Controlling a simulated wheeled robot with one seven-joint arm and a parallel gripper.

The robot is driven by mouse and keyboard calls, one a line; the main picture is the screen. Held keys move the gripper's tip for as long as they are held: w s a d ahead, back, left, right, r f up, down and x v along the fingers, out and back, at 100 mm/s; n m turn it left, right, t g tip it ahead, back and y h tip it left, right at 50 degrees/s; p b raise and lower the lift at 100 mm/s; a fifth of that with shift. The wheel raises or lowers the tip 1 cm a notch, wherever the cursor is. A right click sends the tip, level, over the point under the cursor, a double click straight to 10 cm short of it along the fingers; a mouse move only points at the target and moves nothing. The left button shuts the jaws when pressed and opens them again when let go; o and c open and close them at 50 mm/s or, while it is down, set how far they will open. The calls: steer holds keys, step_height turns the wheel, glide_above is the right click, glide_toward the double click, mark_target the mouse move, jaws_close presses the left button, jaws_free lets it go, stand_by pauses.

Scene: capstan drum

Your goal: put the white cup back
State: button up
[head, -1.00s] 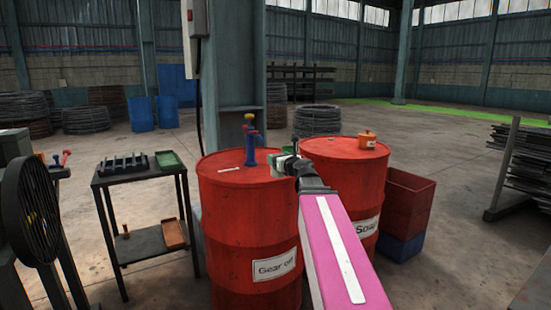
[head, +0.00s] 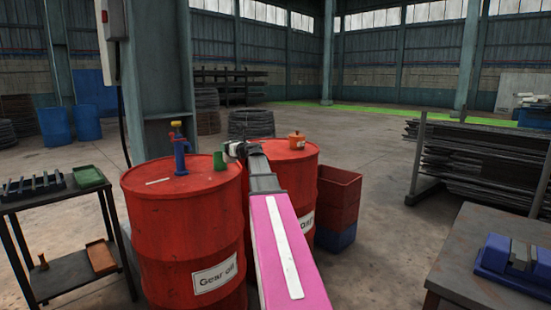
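I cannot make out a white cup for certain in the head view. My gripper (head: 232,150) is small and dark at the end of my pink arm, over the tops of the red drums. A small pale patch shows at its tip; I cannot tell whether that is a finger or something held. The fingers are too small to judge as open or shut. A green cup-like thing (head: 219,161) shows just left of and below the gripper, at the back of the drums.
The gear oil drum (head: 185,235) bears a blue hand pump (head: 180,150) and a pale strip (head: 158,182). The second drum (head: 292,165) bears an orange pot (head: 296,140). A black stand (head: 70,228) is left; a workbench (head: 475,262) with a blue vise (head: 510,262) is right.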

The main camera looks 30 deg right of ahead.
steer(key=w+d+r, duration=0.2)
steer(key=w+d, duration=0.7)
steer(key=d, duration=0.2)
steer(key=w+d+r, duration=0.3)
steer(key=w+d, duration=0.5)
steer(key=d, duration=0.2)
steer(key=shift+w+d+f, duration=0.2)
steer(key=shift+d+f, duration=1.7)
steer(key=shift+d, duration=0.15)
steer(key=shift+w+d+f, duration=0.2)
steer(key=shift+d+f, duration=1.65)
steer(key=shift+d, duration=0.25)
steer(key=shift+w+d+f, duration=0.2)
steer(key=shift+d+f, duration=1.7)
steer(key=shift+d, duration=0.15)
steer(key=shift+f, duration=0.1)
steer(key=o, duration=1)
steer(key=v, duration=1.2)
